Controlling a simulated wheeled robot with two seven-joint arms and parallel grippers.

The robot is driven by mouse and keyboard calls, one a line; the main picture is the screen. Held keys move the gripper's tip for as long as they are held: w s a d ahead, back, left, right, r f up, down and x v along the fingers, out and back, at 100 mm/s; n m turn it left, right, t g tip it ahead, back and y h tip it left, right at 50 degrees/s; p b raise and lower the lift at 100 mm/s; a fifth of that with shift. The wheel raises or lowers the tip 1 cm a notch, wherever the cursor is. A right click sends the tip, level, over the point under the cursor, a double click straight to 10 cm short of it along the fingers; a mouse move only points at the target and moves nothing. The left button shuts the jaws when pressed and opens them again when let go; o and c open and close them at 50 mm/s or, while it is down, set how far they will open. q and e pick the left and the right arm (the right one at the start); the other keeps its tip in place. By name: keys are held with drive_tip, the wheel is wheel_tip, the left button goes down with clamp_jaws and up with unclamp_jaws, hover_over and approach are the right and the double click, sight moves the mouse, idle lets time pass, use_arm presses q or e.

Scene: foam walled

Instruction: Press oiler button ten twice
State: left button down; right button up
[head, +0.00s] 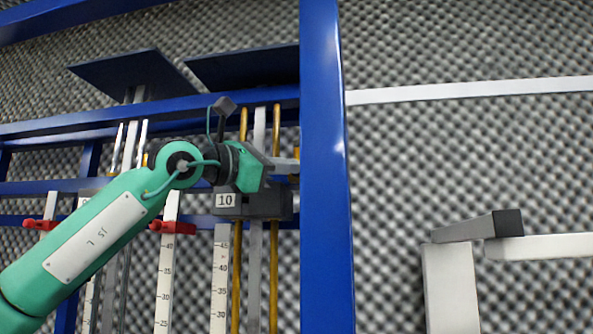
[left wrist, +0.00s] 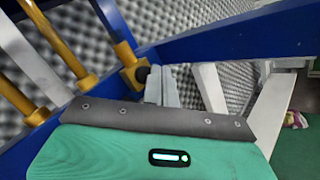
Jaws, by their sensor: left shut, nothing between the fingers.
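The oiler block (head: 265,204) is a dark grey body with a white "10" label (head: 226,200), mounted on brass and grey vertical rods. My left gripper (head: 290,166) is just above this block, beside the blue post, partly hidden by its own green wrist. In the left wrist view its fingers (left wrist: 162,86) are shut together with nothing between them. My right gripper is in neither view.
A thick blue post (head: 324,180) stands close to the right of the gripper. Blue crossbars, white scales (head: 219,280) and red clamps (head: 172,227) lie around the arm. White beams (head: 450,285) stand at lower right. Grey foam covers the wall behind.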

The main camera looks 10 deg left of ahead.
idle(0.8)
use_arm(q)
drive_tip(key=shift+w, duration=0.2)
drive_tip(key=shift+w, duration=0.25)
drive_tip(key=shift+w, duration=0.25)
idle(0.4)
drive_tip(key=shift+w+p, duration=0.2)
drive_tip(key=shift+p, duration=0.15)
drive_tip(key=shift+s, duration=0.1)
idle(0.3)
drive_tip(key=shift+s+b, duration=0.75)
